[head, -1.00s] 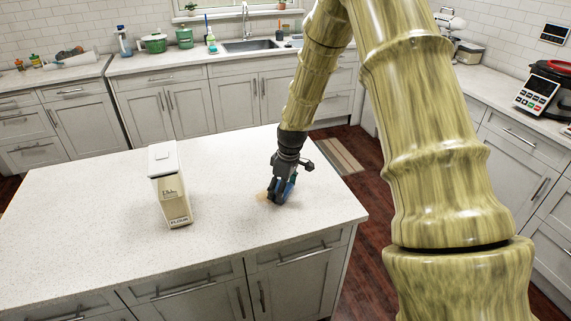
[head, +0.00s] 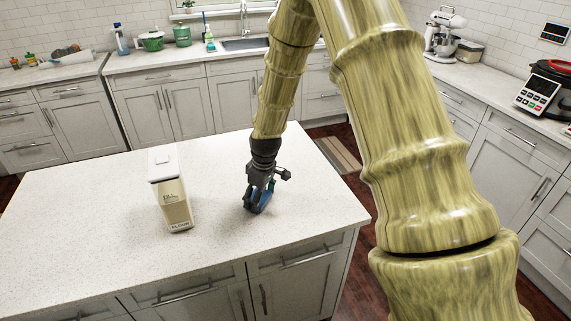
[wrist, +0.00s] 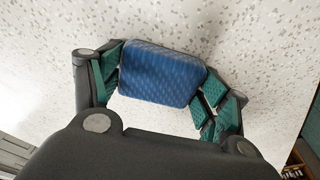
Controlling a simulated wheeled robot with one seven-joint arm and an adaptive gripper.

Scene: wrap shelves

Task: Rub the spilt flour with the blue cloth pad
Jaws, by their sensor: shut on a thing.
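My gripper (head: 258,202) is low over the island counter, to the right of the flour container. It is shut on the blue cloth pad (head: 262,201). In the wrist view the blue pad (wrist: 162,73) sits between the green-lined fingers (wrist: 160,84). I cannot tell whether the pad touches the counter. No spilt flour shows clearly around the pad now; any under the pad or gripper is hidden.
The flour container (head: 173,195) stands upright on the white speckled island counter (head: 90,230), left of my gripper. The counter is clear at the left and right. Its front edge is near, with drawers below.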

